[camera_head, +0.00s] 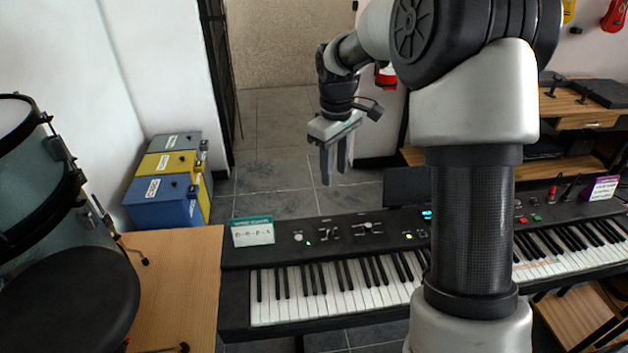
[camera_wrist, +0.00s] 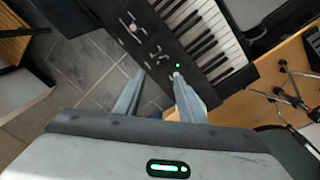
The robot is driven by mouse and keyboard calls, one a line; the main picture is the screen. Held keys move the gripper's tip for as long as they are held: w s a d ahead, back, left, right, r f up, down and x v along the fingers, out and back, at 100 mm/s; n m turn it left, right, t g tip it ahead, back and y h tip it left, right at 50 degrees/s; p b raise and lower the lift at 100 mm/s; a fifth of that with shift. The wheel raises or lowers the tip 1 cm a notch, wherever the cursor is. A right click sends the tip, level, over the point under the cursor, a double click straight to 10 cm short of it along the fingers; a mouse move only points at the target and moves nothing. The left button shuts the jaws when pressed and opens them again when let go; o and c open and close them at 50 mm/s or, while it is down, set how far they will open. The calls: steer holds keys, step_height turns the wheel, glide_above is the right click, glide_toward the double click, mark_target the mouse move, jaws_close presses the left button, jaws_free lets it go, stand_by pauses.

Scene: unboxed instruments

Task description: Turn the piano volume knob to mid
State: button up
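The black piano (camera_head: 232,290) spans the lower right of the head view; its control panel also shows in the wrist view (camera_wrist: 165,45). A small round white knob (camera_head: 298,238) sits at the panel's left end beside a green light. Its label is too small to read, so I cannot tell that it is the volume knob, nor its setting. In the wrist view a pale knob (camera_wrist: 176,75) by the green light shows at the right fingertip. My gripper (camera_head: 335,177) is open and empty, fingers pointing down, above and apart from the panel. It shows in the wrist view (camera_wrist: 158,76).
Slider controls (camera_head: 367,225) are right of the knob. A teal-and-white card (camera_head: 253,232) stands at the panel's left end. A wooden table (camera_head: 180,270) and drum (camera_head: 50,230) are at left, with stacked cases (camera_head: 165,200) behind. Tiled floor lies open behind the piano.

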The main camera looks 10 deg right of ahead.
glide_above(329, 230)
step_height(329, 230, down, 5)
steer(key=shift+n+g, duration=0.3)
steer(key=shift+n, duration=0.1)
step_height(329, 230, down, 17)
steer(key=shift+d+f, duration=0.1)
jaws_close()
